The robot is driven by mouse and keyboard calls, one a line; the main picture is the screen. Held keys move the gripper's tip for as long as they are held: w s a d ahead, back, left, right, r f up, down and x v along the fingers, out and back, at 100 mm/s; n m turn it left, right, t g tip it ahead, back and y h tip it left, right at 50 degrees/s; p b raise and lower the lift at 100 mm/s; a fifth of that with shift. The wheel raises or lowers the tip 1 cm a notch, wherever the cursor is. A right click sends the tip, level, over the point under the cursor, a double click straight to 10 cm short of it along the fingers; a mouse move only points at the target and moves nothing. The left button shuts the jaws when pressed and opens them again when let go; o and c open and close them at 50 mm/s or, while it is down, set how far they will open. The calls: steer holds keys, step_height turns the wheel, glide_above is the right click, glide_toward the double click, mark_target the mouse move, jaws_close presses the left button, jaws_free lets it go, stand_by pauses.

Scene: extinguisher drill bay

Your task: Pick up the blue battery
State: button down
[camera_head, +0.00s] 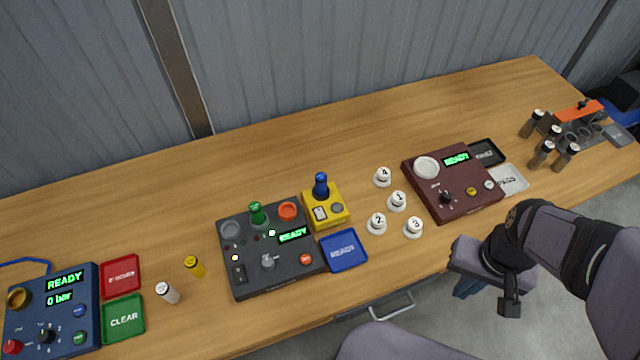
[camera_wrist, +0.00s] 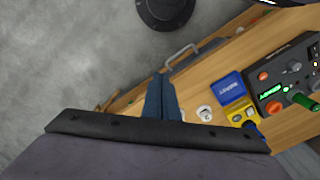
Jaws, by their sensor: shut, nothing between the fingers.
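The blue battery (camera_head: 321,186) stands upright in the yellow box (camera_head: 338,216), near the middle of the table in the head view. In the wrist view, the yellow box (camera_wrist: 235,117) is at the right, and a blue piece beside it, likely the battery (camera_wrist: 254,130), is partly hidden by my wrist. My gripper (camera_head: 463,291) is low at the right in the head view, off the table's front edge and well away from the battery. Its blue fingers show in the wrist view (camera_wrist: 160,78), closed together with nothing between them.
A dark panel (camera_head: 241,287) with a green battery (camera_head: 257,213) adjoins the yellow box. A blue tray (camera_head: 344,262) lies in front. Several numbered white pieces (camera_head: 377,224) and a maroon panel (camera_head: 436,207) stand to the right. Yellow (camera_head: 195,267) and white (camera_head: 168,293) batteries stand left.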

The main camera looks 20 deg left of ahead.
stand_by(0.3)
steer(key=c, duration=1.3)
jaws_free()
steer(key=shift+c, duration=0.2)
